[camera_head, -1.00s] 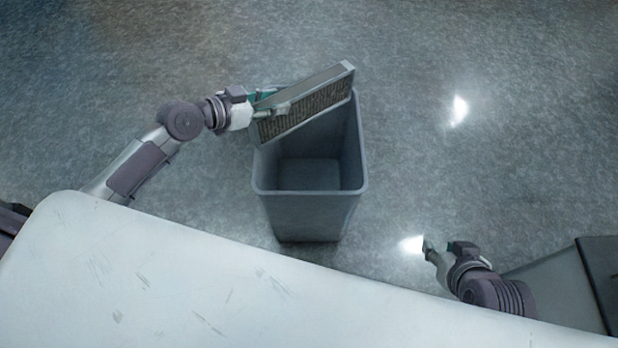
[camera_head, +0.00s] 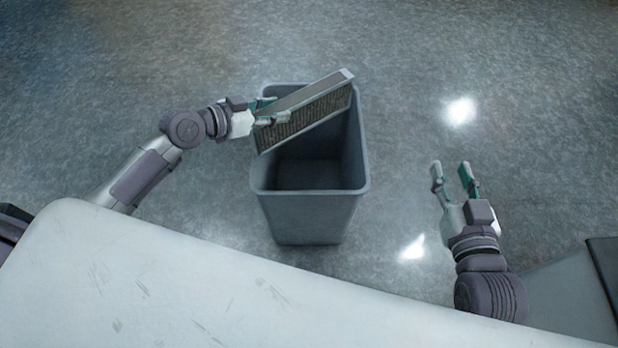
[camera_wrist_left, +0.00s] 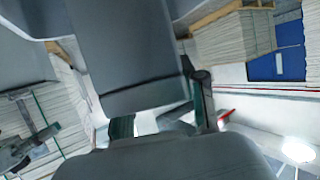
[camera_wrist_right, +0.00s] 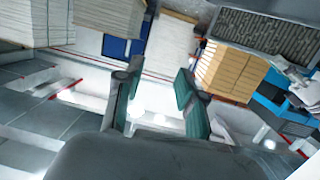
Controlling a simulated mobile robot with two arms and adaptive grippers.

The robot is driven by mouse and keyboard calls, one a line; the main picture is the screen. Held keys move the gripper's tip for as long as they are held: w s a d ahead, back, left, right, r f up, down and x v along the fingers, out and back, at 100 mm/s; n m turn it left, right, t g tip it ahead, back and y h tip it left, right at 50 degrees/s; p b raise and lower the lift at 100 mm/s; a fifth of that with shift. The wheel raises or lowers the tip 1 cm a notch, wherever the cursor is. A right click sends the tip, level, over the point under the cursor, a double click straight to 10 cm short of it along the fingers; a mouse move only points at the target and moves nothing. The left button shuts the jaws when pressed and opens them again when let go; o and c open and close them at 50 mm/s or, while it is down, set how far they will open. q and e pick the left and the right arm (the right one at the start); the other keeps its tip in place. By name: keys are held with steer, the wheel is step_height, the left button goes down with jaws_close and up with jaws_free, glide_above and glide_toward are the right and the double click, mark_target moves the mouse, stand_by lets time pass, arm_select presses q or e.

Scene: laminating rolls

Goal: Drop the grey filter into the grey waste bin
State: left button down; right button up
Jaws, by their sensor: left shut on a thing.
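The grey filter (camera_head: 308,110) is a flat framed panel with a dark pleated face, tilted over the opening of the grey waste bin (camera_head: 312,217). My left gripper (camera_head: 270,110) is shut on the filter's left end. In the left wrist view the filter (camera_wrist_left: 125,50) fills the middle between the fingers (camera_wrist_left: 162,118). The bin stands upright on the floor with its open top facing me; the filter hides part of its far rim. My right gripper (camera_head: 453,178) is open and empty, to the right of the bin. Its spread fingers also show in the right wrist view (camera_wrist_right: 155,103).
A white worn surface (camera_head: 180,280) spans the near side, in front of the bin. The grey floor (camera_head: 520,120) around and beyond the bin is clear. The right wrist view shows stacked boxes (camera_wrist_right: 228,72) and blue items in the background.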

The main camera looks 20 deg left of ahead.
arm_select(q)
steer(key=shift+f+b, duration=0.55)
steer(key=shift+f, duration=0.2)
arm_select(e)
steer(key=shift+w+a+r+t+y, duration=0.1)
steer(key=shift+a+r+t+y, duration=0.1)
steer(key=shift+r+t, duration=0.55)
steer(key=shift+w+a+r+t+y, duration=0.15)
steer(key=shift+r+t, duration=0.25)
steer(key=shift+r, duration=0.65)
steer(key=shift+a+r+t+y, duration=0.15)
steer(key=shift+r+t+y, duration=0.1)
steer(key=shift+r+t, duration=0.5)
steer(key=shift+r, duration=0.2)
arm_select(q)
steer(key=c, duration=0.6)
jaws_free()
steer(key=shift+f, duration=0.15)
steer(key=v, duration=1.2)
